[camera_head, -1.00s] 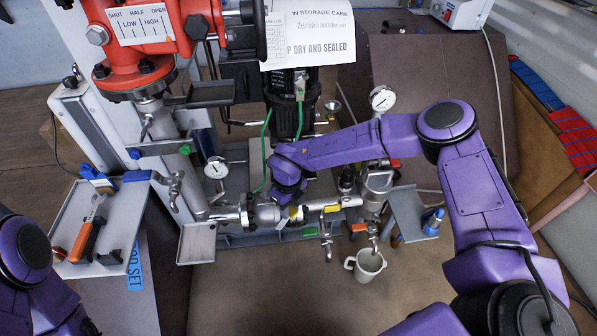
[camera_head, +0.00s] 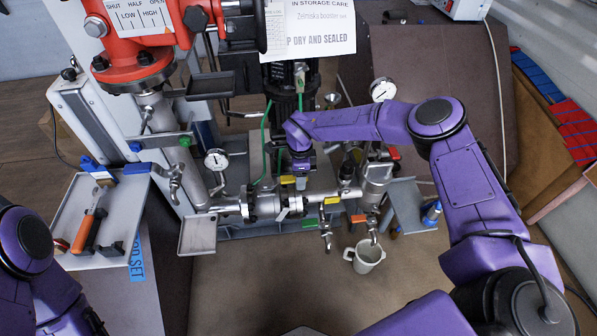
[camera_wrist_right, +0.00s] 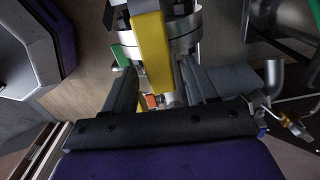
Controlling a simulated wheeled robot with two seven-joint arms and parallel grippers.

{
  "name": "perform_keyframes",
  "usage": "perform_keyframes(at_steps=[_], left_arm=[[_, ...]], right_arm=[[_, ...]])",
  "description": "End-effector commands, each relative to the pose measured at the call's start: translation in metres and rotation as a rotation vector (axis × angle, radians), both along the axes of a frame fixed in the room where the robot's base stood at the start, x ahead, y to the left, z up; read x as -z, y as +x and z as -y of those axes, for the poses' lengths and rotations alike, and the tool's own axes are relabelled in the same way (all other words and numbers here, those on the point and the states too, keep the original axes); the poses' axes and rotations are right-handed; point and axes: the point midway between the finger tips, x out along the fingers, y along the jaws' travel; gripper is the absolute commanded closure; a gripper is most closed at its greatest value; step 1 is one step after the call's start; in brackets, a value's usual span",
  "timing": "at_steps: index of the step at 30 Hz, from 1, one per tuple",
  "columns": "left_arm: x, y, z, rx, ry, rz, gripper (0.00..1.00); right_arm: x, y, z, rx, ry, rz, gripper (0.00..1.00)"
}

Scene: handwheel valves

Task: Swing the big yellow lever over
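The yellow lever (camera_head: 287,180) shows in the head view as a short yellow piece just left of my right gripper (camera_head: 301,182), above the steel pipe run. In the right wrist view the lever (camera_wrist_right: 152,55) is a broad yellow bar in front of a round steel fitting (camera_wrist_right: 182,35). It reaches down between the two dark fingers of my right gripper (camera_wrist_right: 162,95), nearer the left finger. The fingers are apart, and I see no clear contact. Part of the lever is hidden by my gripper in the head view. My left gripper is out of view.
A smaller yellow handle (camera_head: 332,200) sits on the pipe to the right. A green handle (camera_head: 310,224) and an orange handle (camera_head: 359,218) are near it. A white mug (camera_head: 364,257) stands below a tap. A grey tray (camera_head: 72,217) holds tools at left.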

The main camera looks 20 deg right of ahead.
Motion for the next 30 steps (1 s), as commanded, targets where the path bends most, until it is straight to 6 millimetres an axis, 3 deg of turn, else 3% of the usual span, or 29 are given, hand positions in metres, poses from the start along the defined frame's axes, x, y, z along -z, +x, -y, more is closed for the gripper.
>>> perform_keyframes(at_steps=[8,24,30], left_arm=[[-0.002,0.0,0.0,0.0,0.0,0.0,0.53],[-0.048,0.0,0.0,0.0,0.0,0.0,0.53],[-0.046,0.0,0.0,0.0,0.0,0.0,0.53]], right_arm=[[-0.002,-0.001,0.0,0.001,0.0,-0.001,0.44],[-0.062,-0.001,0.0,0.001,0.001,-0.002,0.44],[-0.06,-0.001,0.0,0.001,0.0,-0.002,0.44]])
